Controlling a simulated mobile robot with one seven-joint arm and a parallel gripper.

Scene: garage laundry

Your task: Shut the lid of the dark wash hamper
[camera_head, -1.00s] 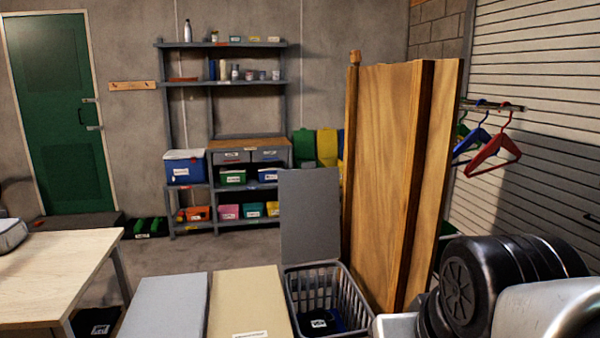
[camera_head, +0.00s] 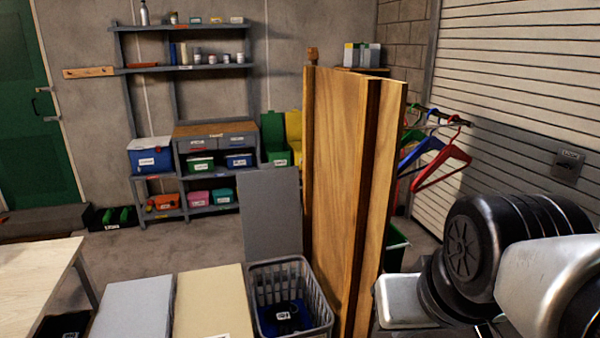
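The wash hamper (camera_head: 318,312) is a grey slatted basket at the bottom middle of the head view. Its dark grey flat lid (camera_head: 271,212) stands upright at the back of the basket, so the hamper is open. Dark blue cloth with a white label (camera_head: 284,315) lies inside. My arm shows at the lower right, black and silver, to the right of the hamper and the wooden panels. My gripper is not in view.
Tall wooden panels (camera_head: 340,190) stand close at the hamper's right. Two closed flat tops, grey (camera_head: 134,308) and cream (camera_head: 208,300), lie to its left. A pale table (camera_head: 35,275) is at far left. Shelving (camera_head: 190,70) stands behind, with open floor before it.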

